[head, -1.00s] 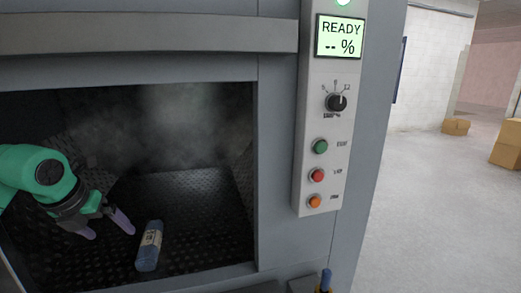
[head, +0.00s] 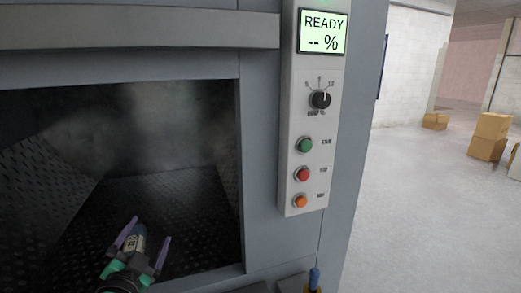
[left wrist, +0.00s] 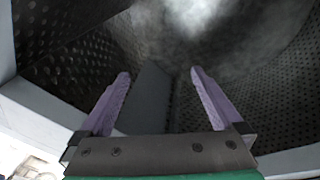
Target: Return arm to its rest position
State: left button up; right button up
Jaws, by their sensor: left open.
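My left gripper (head: 146,238) is at the bottom of the head view, at the front of the washer chamber (head: 185,215). Its two purple fingers are spread open. My right gripper is not in view.
The chamber's opening has a grey frame (head: 243,150) on its right side. The control panel (head: 310,125) shows a READY display, a knob and green, red and orange buttons. Cardboard boxes (head: 490,137) stand far off on the right, beyond open floor (head: 420,220).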

pick_arm(q)
jog(key=s+a+f+n+g, duration=0.15)
jog(key=s+f+g, duration=0.3)
jog(key=f, duration=0.45)
jog(key=s+d+f+n+g, duration=0.1)
jog(key=s+f+n+g, duration=0.3)
jog(key=f, duration=0.4)
jog(key=s+d+f+g+h, duration=0.1)
jog(key=s+d+f+g, duration=0.2)
jog(key=s, duration=0.4)
jog(key=s+d+f+g+h, duration=0.1)
jog(key=s+f+g, duration=0.2)
jog(key=s+f, duration=0.25)
notch_tip(320, 180, down, 29)
jog(key=s+g+b, duration=0.1)
jog(key=s+b, duration=0.2)
jog(key=b, duration=0.3)
jog(key=s+a+f+g+b, duration=0.1)
jog(key=s+a+f+b, duration=0.2)
jog(key=s+f, duration=1.3)
notch_tip(320, 180, down, 2)
jog(key=shift+s+a+f+b, duration=0.15)
jog(key=shift+f+b, duration=0.05)
jog(key=shift+b, duration=0.3)
jog(key=shift+g, duration=0.25)
